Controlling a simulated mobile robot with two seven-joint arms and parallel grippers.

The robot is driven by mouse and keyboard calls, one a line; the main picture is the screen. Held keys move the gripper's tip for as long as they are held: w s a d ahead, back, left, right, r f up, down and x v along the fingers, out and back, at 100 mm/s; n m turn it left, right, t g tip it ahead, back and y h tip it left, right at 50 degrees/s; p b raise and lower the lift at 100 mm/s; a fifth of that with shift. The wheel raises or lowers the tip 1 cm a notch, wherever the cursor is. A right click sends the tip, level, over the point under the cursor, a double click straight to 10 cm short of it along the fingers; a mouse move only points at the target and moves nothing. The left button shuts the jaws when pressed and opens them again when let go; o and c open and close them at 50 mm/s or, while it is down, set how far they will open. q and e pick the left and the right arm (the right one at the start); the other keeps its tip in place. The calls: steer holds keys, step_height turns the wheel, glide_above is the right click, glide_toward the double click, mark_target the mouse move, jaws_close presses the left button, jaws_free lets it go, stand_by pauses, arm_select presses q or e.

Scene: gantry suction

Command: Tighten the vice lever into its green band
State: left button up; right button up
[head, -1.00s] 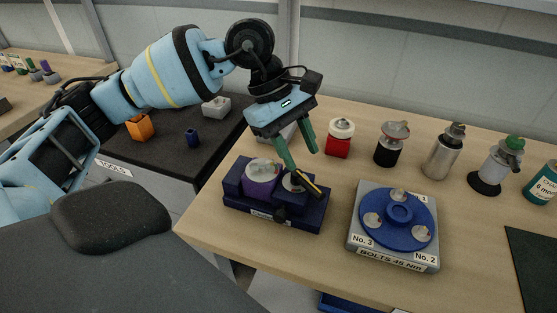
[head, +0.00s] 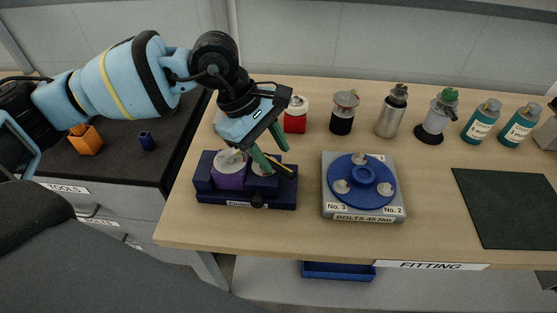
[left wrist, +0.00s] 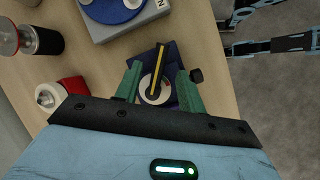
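The dark blue vice (head: 212,190) stands on the bench's left part, with a purple cylinder (head: 229,178) in it. Its lever, a black bar with a yellow stripe (head: 283,168), sits over a pale round dial on the vice's right part. My left gripper (head: 272,162) is at the lever, pointing down. In the left wrist view its green fingers (left wrist: 158,88) stand apart, one on each side of the lever (left wrist: 159,65), with gaps showing. The dial (left wrist: 147,88) lies below, partly covered by the lever. I cannot make out a green band.
A grey plate with a blue flange (head: 345,200) is right of the vice. A red-bodied container (head: 295,122), a black-bodied one (head: 342,122) and several bottles line the back. A dark mat (head: 510,207) lies at the right. An orange holder (head: 86,142) is on the left cabinet.

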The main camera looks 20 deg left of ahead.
mark_target(282, 167)
arm_select(q)
steer(key=shift+x, duration=1.9)
steer(key=shift+c, duration=0.4)
jaws_close()
